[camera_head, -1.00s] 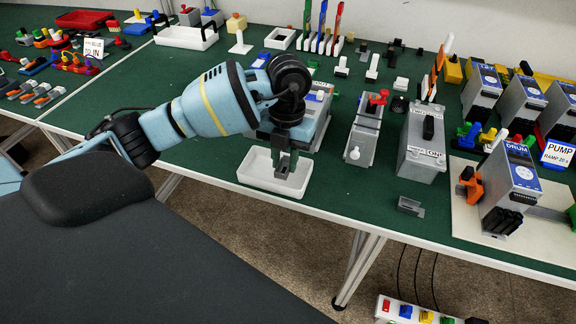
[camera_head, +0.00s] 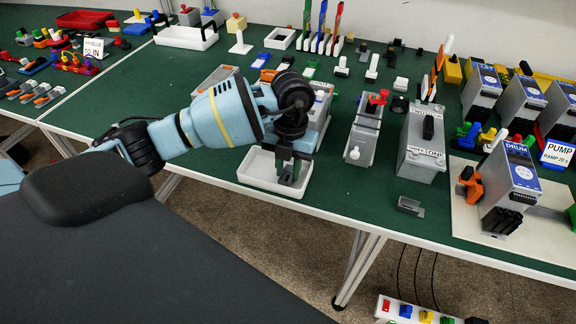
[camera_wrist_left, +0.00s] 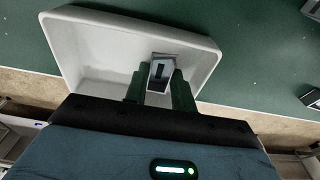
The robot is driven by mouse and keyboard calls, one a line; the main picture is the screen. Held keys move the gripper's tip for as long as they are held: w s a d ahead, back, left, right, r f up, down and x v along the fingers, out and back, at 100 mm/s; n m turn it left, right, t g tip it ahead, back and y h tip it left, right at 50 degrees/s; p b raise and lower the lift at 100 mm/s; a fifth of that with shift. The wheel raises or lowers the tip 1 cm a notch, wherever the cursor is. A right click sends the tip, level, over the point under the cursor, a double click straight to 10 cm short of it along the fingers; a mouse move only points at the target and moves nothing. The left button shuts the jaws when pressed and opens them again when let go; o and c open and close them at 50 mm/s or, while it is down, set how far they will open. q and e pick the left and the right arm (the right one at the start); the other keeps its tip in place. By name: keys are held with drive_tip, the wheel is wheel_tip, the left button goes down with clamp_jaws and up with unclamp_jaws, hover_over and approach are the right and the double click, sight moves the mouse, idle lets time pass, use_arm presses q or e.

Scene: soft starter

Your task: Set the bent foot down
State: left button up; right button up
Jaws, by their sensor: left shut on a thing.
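My left gripper (camera_head: 290,172) is shut on a small grey metal piece, the bent foot (camera_wrist_left: 161,70). In the left wrist view the foot sits between the two dark green fingers, with a dark slot in its face. The gripper and foot are over the white tray (camera_head: 250,180) at the table's front edge. The tray's white rim also shows in the left wrist view (camera_wrist_left: 62,42). I cannot tell whether the foot touches the tray floor. The fingers hide part of it in the head view. My right gripper is not in view.
A similar grey bracket (camera_head: 410,208) lies on the green table right of the tray. Grey units (camera_head: 364,135) and a lidded grey box (camera_head: 424,145) stand behind. A drum unit (camera_head: 510,180) is on a pale board at right.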

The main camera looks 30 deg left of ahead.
sight(290, 168)
use_arm(q)
drive_tip(key=o, duration=1)
drive_tip(key=shift+c, duration=0.2)
wheel_tip(290, 168, up, 12)
drive_tip(key=w, duration=0.1)
drive_tip(key=shift+w+a+p, duration=0.2)
drive_tip(key=shift+p, duration=0.15)
drive_tip(key=shift+r, duration=0.1)
